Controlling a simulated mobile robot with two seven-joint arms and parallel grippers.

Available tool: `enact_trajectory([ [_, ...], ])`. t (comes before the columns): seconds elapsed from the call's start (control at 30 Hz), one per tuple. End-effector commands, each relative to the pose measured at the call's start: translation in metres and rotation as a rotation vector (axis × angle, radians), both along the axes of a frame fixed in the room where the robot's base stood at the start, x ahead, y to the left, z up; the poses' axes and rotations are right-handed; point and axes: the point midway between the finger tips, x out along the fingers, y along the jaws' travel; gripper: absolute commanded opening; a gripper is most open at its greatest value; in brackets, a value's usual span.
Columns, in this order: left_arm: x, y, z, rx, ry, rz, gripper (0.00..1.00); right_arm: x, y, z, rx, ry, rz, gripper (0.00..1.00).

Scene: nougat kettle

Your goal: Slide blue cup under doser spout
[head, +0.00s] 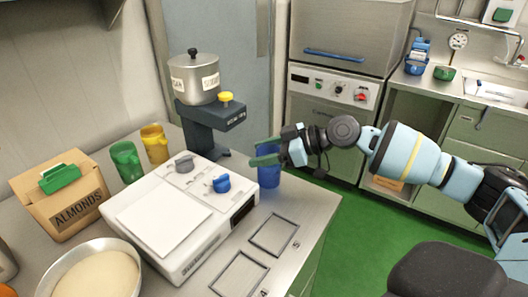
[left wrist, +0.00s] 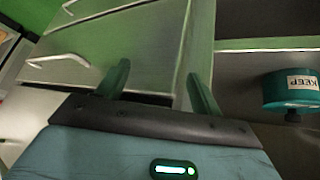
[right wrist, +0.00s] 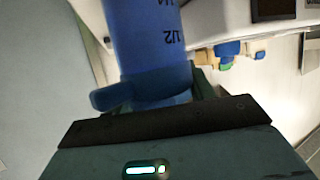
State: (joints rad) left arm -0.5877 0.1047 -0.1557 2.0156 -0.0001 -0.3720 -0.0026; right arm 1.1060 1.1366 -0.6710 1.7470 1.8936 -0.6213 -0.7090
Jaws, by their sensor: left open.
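The blue cup (head: 268,176) is upright at the counter's back right edge, to the right of the dark doser (head: 212,118) with its steel hopper. I cannot tell whether its base touches the counter. My right gripper (head: 266,153) has its green fingers on either side of the cup and appears shut on it. In the right wrist view the cup (right wrist: 148,45) fills the space between the fingers, with its handle toward the left. The doser's spout is not clearly visible. My left gripper (left wrist: 158,85) is open and empty in the left wrist view.
A white scale (head: 165,222) with a blue knob stands left of the cup. Green (head: 126,161) and yellow (head: 154,144) cups, an almonds box (head: 60,195) and a bowl (head: 92,270) are farther left. Two square outlines mark bare counter in front.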

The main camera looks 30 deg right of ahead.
Motion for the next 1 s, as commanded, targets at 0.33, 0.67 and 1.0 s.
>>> enact_trajectory([
  [0.33,0.000,0.000,0.001,0.000,0.000,0.000,0.66,0.003,0.001,0.000,0.000,0.000,0.000,0.31],
  [0.67,0.001,0.000,0.003,-0.001,-0.003,0.000,0.66,0.011,0.007,0.000,0.001,-0.001,0.000,0.31],
  [1.0,0.003,0.000,0.004,0.000,-0.006,0.001,0.66,0.020,0.013,0.001,0.000,-0.001,0.001,0.31],
])
